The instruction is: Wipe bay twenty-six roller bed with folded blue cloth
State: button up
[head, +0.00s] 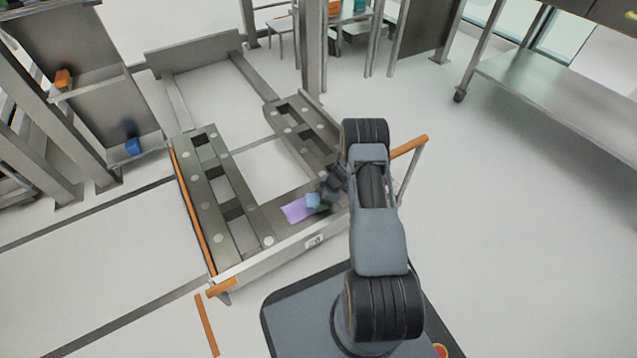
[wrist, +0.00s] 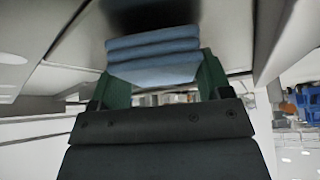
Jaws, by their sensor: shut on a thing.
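My gripper (head: 324,201) reaches down over the near right part of the bay's roller bed (head: 245,205). It is shut on the folded blue cloth (head: 313,200). In the wrist view the cloth (wrist: 153,55) shows as stacked blue layers between the green fingers of my gripper (wrist: 155,75). A flat purple patch (head: 296,210) lies on the bed just left of the cloth. The bed has metal plates with dark slots and round pale discs. I cannot tell whether the cloth touches the bed.
An orange-tipped rail (head: 222,287) runs along the bay's near edge, with a small label plate (head: 314,241). Metal posts and a panel with a blue item (head: 133,146) stand at left. A steel table (head: 560,95) stands at right. Floor between is clear.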

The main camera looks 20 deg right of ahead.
jog(key=shift+w+r+p, duration=0.1)
jog(key=shift+r+p, duration=1.05)
jog(key=shift+r, duration=2.4)
